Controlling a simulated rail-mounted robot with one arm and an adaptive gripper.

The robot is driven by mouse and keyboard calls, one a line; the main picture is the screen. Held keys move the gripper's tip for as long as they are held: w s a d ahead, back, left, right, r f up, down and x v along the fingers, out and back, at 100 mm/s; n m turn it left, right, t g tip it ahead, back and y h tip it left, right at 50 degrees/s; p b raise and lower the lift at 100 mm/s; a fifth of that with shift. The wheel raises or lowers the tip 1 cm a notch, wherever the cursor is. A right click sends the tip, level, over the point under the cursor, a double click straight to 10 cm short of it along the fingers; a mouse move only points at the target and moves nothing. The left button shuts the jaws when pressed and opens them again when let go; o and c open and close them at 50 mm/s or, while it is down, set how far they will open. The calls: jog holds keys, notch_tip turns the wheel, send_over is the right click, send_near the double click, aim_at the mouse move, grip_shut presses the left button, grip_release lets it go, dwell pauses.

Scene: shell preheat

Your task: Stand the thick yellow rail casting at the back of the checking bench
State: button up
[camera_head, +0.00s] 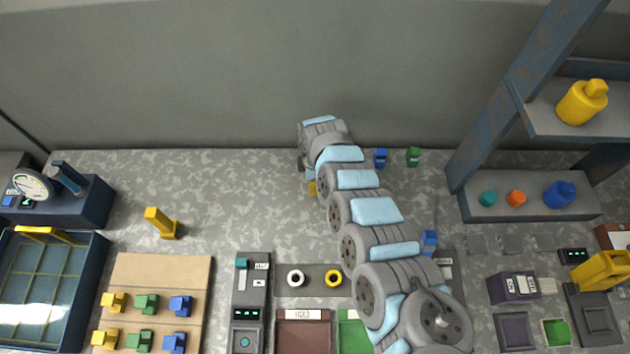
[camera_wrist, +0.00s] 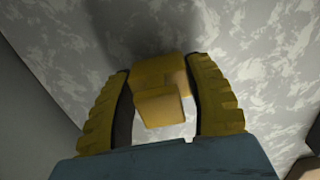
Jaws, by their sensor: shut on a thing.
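My gripper (camera_wrist: 160,72) shows in the wrist view with its two yellow ribbed fingers on either side of a yellow casting (camera_wrist: 160,107). It is shut on this blocky, stepped piece. Mottled bench surface shows beyond it; I cannot tell whether the casting touches the bench. In the head view my arm covers most of the gripper, and only a small yellow patch (camera_head: 311,188) shows beside it, near the back of the checking bench (camera_head: 230,185).
A blue piece (camera_head: 380,158) and a green piece (camera_head: 413,157) stand at the back, right of my wrist. A tan board (camera_head: 190,268) carries several yellow, green and blue castings. A grey shelf frame (camera_head: 483,130) rises at right.

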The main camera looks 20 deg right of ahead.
jog(key=shift+f, duration=0.1)
jog(key=o, duration=1.2)
notch_tip(320, 180, up, 12)
jog(key=shift+r+p, duration=0.15)
jog(key=shift+p, duration=0.45)
